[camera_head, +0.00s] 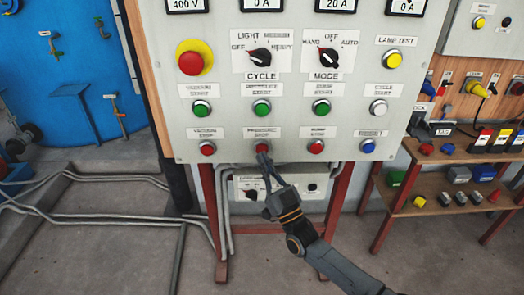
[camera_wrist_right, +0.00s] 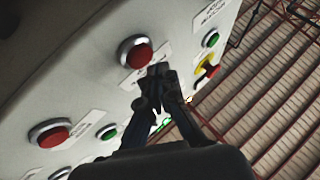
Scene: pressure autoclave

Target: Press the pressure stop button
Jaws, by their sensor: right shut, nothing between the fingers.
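The red pressure stop button (camera_head: 262,147) is in the bottom row of the grey control panel (camera_head: 225,160), second from the left. My right gripper (camera_head: 264,157) is shut and empty, its fingertips at the lower edge of this button in the head view. In the wrist view the shut fingertips (camera_wrist_right: 158,75) are close to the panel face, beside a red button (camera_wrist_right: 137,52). I cannot tell whether they touch it. My left gripper is not in view.
The red vacuum stop button (camera_head: 207,148) and red pump stop button (camera_head: 316,147) flank it. Green start buttons sit above, and a red emergency button (camera_head: 191,63) is at upper left. A wooden shelf (camera_head: 440,157) stands on the right. Pipes run below the panel.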

